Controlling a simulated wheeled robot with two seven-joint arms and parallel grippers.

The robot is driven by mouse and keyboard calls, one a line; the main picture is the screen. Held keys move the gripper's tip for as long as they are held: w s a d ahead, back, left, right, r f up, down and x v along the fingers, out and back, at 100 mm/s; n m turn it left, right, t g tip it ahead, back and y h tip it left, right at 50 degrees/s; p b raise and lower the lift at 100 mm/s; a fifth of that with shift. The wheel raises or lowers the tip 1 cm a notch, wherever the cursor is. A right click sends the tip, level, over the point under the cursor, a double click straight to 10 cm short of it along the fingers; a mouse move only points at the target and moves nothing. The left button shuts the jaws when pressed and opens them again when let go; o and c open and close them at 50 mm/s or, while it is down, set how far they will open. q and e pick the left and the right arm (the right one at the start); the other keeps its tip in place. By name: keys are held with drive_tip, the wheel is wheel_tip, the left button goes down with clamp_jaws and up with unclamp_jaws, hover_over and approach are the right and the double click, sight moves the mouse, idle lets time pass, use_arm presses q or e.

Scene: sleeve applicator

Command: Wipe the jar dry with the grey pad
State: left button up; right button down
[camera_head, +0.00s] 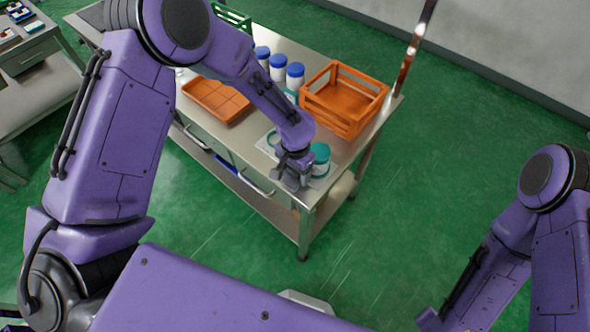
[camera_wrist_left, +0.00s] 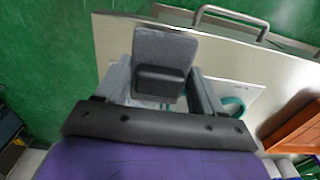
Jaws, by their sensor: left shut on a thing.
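My left gripper (camera_head: 291,178) is at the near right end of the steel table, just left of a jar with a teal top (camera_head: 320,158). The jar stands upright on a pale sheet. In the left wrist view the gripper (camera_wrist_left: 163,88) is shut on the grey pad (camera_wrist_left: 165,48), which sits between the two fingers. I cannot tell whether the pad touches the jar. A teal ring (camera_head: 272,138) lies on the sheet behind the gripper; part of a teal ring shape (camera_wrist_left: 233,106) also shows in the left wrist view. My right gripper is outside the views.
An orange crate (camera_head: 365,91) stands behind the jar at the table's right side. An orange tray (camera_head: 215,99) and several white jars with blue lids (camera_head: 278,62) stand farther back. Drawer handles (camera_head: 258,183) stick out from the table front. Green floor (camera_head: 430,200) is clear at right.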

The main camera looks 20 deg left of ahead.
use_arm(q)
drive_tip(key=shift+s+d, duration=0.25)
drive_tip(key=shift+d, duration=0.45)
drive_tip(key=shift+s+d, duration=0.2)
drive_tip(key=shift+d, duration=0.45)
drive_tip(key=shift+s+d, duration=0.25)
drive_tip(key=shift+d, duration=0.45)
drive_tip(key=shift+w+a, duration=0.25)
drive_tip(key=shift+a, duration=0.45)
drive_tip(key=shift+w+a, duration=0.3)
drive_tip(key=shift+a, duration=0.4)
drive_tip(key=shift+w+a, duration=0.25)
drive_tip(key=shift+a, duration=0.45)
drive_tip(key=shift+s+d, duration=0.25)
drive_tip(key=shift+d, duration=0.45)
drive_tip(key=shift+s+d, duration=0.25)
drive_tip(key=shift+d, duration=0.45)
drive_tip(key=shift+s+d, duration=0.25)
drive_tip(key=shift+d, duration=0.45)
drive_tip(key=shift+w+a, duration=0.25)
drive_tip(key=shift+a, duration=0.45)
drive_tip(key=shift+w+a, duration=0.3)
drive_tip(key=shift+a, duration=0.4)
drive_tip(key=shift+w+a, duration=0.25)
drive_tip(key=shift+a, duration=0.45)
drive_tip(key=shift+d, duration=0.15)
